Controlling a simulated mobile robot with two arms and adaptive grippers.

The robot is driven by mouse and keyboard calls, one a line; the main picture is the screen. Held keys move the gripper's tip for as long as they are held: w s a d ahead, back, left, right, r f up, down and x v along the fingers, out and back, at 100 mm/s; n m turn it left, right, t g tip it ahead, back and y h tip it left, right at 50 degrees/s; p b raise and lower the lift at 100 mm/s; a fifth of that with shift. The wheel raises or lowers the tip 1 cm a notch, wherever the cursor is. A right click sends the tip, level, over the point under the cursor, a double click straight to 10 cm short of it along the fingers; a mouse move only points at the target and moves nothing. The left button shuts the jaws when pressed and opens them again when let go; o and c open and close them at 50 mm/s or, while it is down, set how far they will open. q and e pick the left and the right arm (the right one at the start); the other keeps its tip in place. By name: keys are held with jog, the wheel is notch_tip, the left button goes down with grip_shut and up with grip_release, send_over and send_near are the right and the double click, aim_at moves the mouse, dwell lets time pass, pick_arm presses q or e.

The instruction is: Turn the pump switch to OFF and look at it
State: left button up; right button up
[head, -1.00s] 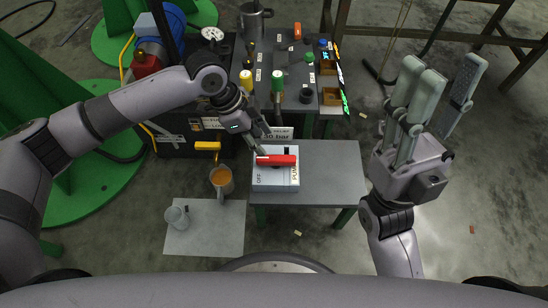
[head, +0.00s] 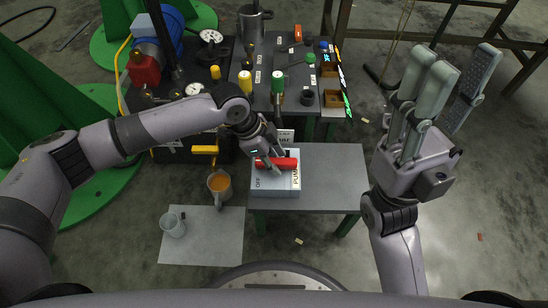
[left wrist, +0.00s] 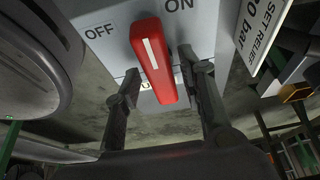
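The pump switch (head: 287,188) is a pale box on a small grey table, with a red handle (head: 275,163) and printed labels. OFF shows at its lower left in the head view. In the left wrist view the red handle (left wrist: 155,62) has a white line, and its far end points between the OFF and ON labels. My left gripper (head: 272,162) is at the handle. Its fingers (left wrist: 165,88) stand on either side of the handle, open, with visible gaps. My right gripper (head: 440,85) is raised at the right, open and empty, away from the switch.
The small grey table (head: 335,180) is bare right of the switch. A jug of orange liquid (head: 219,186) and a clear beaker (head: 173,225) stand to the left. A dark bench (head: 265,95) with valves and gauges stands behind.

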pick_arm(q)
grip_shut()
jog(key=shift+r+p, duration=0.1)
jog(key=shift+p, duration=0.2)
